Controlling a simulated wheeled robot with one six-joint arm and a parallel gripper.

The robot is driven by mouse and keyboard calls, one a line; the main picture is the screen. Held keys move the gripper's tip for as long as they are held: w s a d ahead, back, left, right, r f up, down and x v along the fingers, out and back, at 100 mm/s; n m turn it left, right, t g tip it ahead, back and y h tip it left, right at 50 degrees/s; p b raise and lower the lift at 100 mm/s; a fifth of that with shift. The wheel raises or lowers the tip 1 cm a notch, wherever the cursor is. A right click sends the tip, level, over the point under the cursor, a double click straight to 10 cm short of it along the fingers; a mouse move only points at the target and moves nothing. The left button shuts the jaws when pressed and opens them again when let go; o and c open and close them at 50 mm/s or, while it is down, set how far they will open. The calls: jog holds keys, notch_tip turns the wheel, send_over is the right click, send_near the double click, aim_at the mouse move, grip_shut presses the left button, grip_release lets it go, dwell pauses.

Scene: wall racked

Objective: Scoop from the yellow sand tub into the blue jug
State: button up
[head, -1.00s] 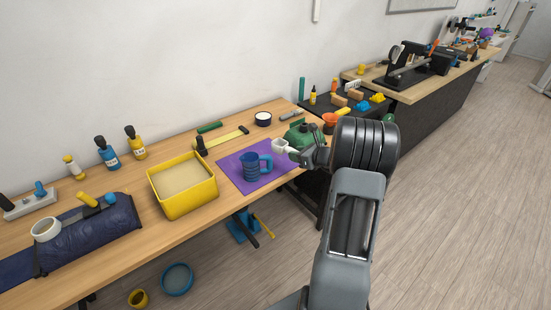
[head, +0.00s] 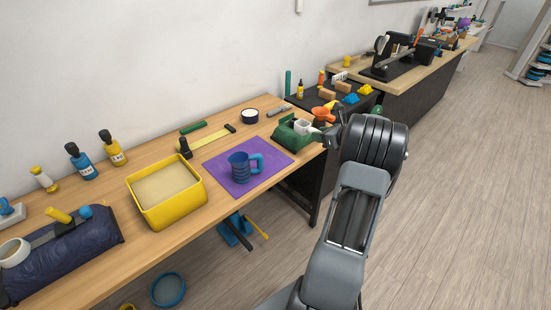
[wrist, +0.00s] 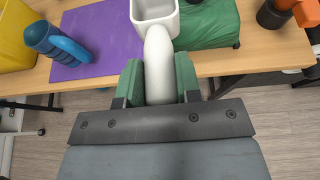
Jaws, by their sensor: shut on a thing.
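My gripper (wrist: 160,85) is shut on the handle of a white scoop (wrist: 155,12), held between green-padded fingers. In the head view the scoop (head: 302,127) shows in front of the green bag, right of the jug. Its cup is cut off in the wrist view; I see no sand in the part that shows. The blue jug (head: 239,170) stands upright on the purple mat, its handle to the right; it also shows in the wrist view (wrist: 55,45). The yellow sand tub (head: 182,213) stands left of the jug, with pale sand inside.
The purple mat (head: 216,164) lies on the wooden bench (head: 118,262). A green bag (head: 290,140) sits at the bench's right end. A white-topped round pot (head: 250,116), a yellow strip (head: 210,140) and bottles (head: 82,163) stand behind. A dark lower table (head: 345,108) with blocks is beyond.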

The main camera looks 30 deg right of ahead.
jog(key=w+a+f+p, duration=0.1)
jog(key=w+a+f, duration=0.35)
jog(key=a, duration=0.25)
send_over(283, 166)
jog(key=f, duration=0.2)
jog(key=d+f, duration=0.1)
jog(key=f, duration=0.1)
jog(key=shift+s, duration=0.25)
jog(key=shift+w+a+f, duration=0.15)
jog(key=shift+a+f, duration=0.05)
jog(key=shift+f, duration=0.55)
jog(key=shift+w+a+f, duration=0.15)
jog(key=shift+a+f, duration=0.05)
jog(key=shift+f, duration=0.9)
jog(key=shift+f, duration=0.25)
jog(key=o, duration=0.9)
jog(key=shift+r+p, duration=0.2)
jog(key=shift+p, duration=0.15)
